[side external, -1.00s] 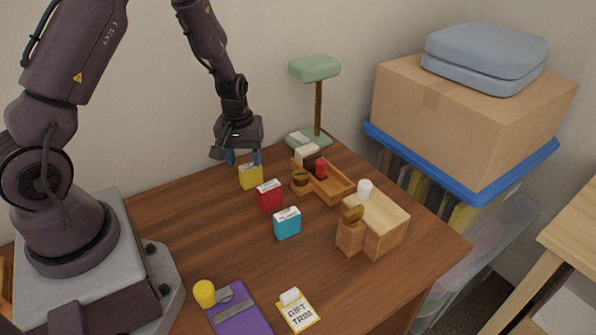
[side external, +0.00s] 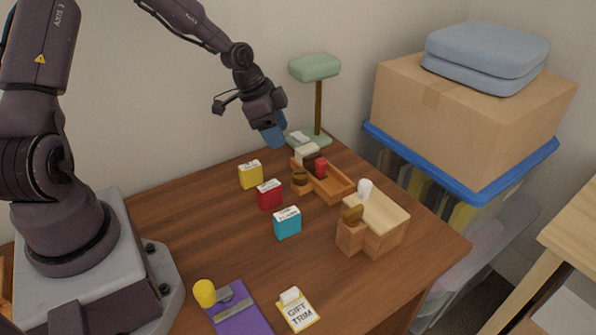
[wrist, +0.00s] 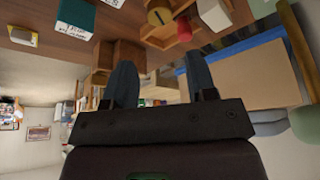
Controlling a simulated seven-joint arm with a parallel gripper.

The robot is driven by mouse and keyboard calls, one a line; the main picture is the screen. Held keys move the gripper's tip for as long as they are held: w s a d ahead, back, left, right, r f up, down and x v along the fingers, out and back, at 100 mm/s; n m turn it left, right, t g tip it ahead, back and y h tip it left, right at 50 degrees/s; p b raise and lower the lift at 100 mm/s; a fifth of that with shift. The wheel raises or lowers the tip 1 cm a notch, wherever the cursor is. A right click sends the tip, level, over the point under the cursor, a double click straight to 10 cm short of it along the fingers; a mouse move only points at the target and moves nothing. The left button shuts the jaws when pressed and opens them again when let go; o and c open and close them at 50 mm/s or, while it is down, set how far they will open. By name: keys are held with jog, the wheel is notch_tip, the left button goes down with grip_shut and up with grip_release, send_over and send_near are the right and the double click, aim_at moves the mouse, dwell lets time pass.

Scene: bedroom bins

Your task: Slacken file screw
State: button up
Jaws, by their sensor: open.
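A purple flat folder-like piece (side external: 250,325) lies at the front edge of the desk with grey metal strips (side external: 236,308) across it. A yellow round knob (side external: 204,291) stands at its left corner; I cannot tell whether this is the file screw. My gripper (side external: 275,137) is open and empty, raised in the air at the back of the desk, left of the green lamp and well away from the purple piece. Its two spread fingers (wrist: 162,78) also show in the wrist view, with nothing between them. The purple piece is not visible there.
Yellow (side external: 250,175), red (side external: 269,195) and teal (side external: 287,223) boxes stand mid-desk. A wooden tray (side external: 338,191), a wooden block unit (side external: 386,228) and a green lamp (side external: 318,100) are to the right. A GIFT TRIM card (side external: 297,314) lies beside the purple piece.

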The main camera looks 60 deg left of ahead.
aim_at(299, 174)
jog(key=x, duration=1.2)
jog(key=shift+s+f, duration=0.1)
jog(key=c, duration=0.7)
jog(key=shift+o, duration=0.2)
jog(key=shift+n, duration=0.3)
jog(key=n+y, duration=0.1)
jog(key=n, duration=0.2)
jog(key=shift+s+d+n+y, duration=0.1)
jog(key=shift+d+n+y, duration=0.05)
jog(key=shift+n+y, duration=0.15)
jog(key=shift+n+t+y, duration=0.3)
jog(key=shift+n+y, duration=0.5)
jog(key=shift+n, duration=1.1)
jog(key=o, duration=0.7)
jog(key=shift+c, duration=0.2)
